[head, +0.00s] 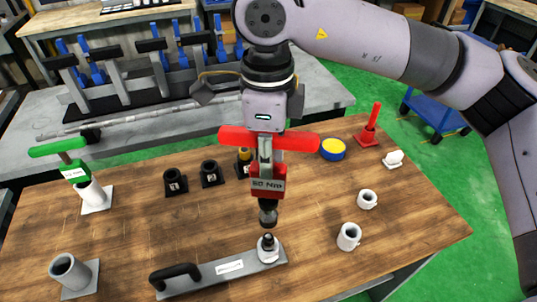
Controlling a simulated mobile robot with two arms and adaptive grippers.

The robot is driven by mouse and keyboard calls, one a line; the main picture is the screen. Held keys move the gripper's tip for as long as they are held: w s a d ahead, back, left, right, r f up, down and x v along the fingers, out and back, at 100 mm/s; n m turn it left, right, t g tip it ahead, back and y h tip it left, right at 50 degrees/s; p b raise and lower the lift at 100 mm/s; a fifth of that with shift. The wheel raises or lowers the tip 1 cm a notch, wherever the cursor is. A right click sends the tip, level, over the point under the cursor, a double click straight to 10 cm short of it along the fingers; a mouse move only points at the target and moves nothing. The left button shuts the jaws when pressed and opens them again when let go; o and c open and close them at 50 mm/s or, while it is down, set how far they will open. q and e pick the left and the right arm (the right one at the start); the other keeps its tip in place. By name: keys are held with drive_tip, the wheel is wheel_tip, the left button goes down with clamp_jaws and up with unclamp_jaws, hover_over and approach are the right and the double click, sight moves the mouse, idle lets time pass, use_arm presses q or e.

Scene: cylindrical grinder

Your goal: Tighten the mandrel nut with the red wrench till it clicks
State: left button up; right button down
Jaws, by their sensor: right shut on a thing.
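The red wrench (268,184) is a T-shaped tool with a red crossbar, a red body with an Nm label, and a dark socket at its lower end. My right gripper (264,128) is shut on it near the crossbar and holds it upright. The mandrel nut (268,241) sits on top of a short pale mandrel at the right end of a grey holder plate (228,268) with a black handle. The socket hangs just above the nut, with a small gap between them. My left gripper is not in view.
A green wrench (73,172) stands in a white holder at left. A grey tube (70,271) stands at front left. Black numbered blocks (175,183) stand behind the plate. White rings (348,237), a blue-yellow tub (332,149) and a red stand (368,135) are at right.

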sight(268, 192)
drive_tip(key=shift+f+b, duration=2.55)
drive_tip(key=shift+f, duration=0.2)
drive_tip(key=shift+f, duration=0.1)
drive_tip(key=shift+f, duration=0.1)
drive_tip(key=shift+f+b, duration=1.35)
drive_tip(key=shift+b, duration=0.3)
drive_tip(key=shift+f, duration=0.15)
drive_tip(key=shift+f+b, duration=0.2)
drive_tip(key=shift+b, duration=0.4)
